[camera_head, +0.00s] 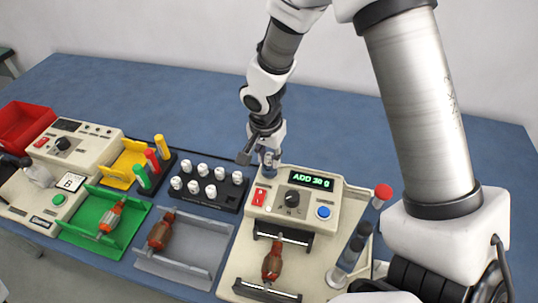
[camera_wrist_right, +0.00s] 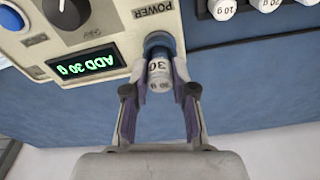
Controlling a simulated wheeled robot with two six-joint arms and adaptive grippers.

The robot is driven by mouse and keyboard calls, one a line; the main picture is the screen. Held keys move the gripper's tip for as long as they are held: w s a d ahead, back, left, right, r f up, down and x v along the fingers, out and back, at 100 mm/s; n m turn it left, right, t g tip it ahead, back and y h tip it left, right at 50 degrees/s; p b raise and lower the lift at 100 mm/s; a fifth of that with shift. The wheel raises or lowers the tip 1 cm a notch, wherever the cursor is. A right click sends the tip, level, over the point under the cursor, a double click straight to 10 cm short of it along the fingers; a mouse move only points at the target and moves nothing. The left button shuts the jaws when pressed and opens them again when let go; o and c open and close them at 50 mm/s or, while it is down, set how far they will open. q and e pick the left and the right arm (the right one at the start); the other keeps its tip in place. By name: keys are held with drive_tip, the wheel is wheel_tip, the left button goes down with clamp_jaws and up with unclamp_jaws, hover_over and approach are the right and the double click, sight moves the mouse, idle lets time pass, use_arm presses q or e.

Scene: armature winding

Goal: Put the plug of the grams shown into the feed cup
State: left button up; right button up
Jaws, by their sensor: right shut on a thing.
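The display (camera_head: 311,181) reads "ADD 30 g", and it shows upside down in the wrist view (camera_wrist_right: 87,63). My right gripper (camera_head: 268,152) is at the back left corner of the cream machine. In the wrist view my right gripper (camera_wrist_right: 160,82) is shut on a white plug (camera_wrist_right: 160,73) marked 30 g, one finger on each side. The plug's far end meets the blue feed cup (camera_wrist_right: 158,40) beside the POWER label. I cannot tell how deep it sits in the cup. My left gripper is not in view.
A black rack (camera_head: 230,203) of several white plugs stands left of the cream machine (camera_head: 238,262). An armature (camera_head: 272,262) lies in the machine's front cradle. Grey (camera_head: 150,267) and green (camera_head: 72,236) trays hold other armatures. The blue table behind is clear.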

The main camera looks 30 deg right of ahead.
drive_tip(key=shift+f+b, duration=0.3)
idle(0.5)
drive_tip(key=o, duration=1)
drive_tip(key=shift+c, duration=0.2)
wheel_tip(320, 180, up, 12)
drive_tip(key=a, duration=0.1)
drive_tip(key=shift+s+a, duration=0.15)
drive_tip(key=shift+s, duration=0.2)
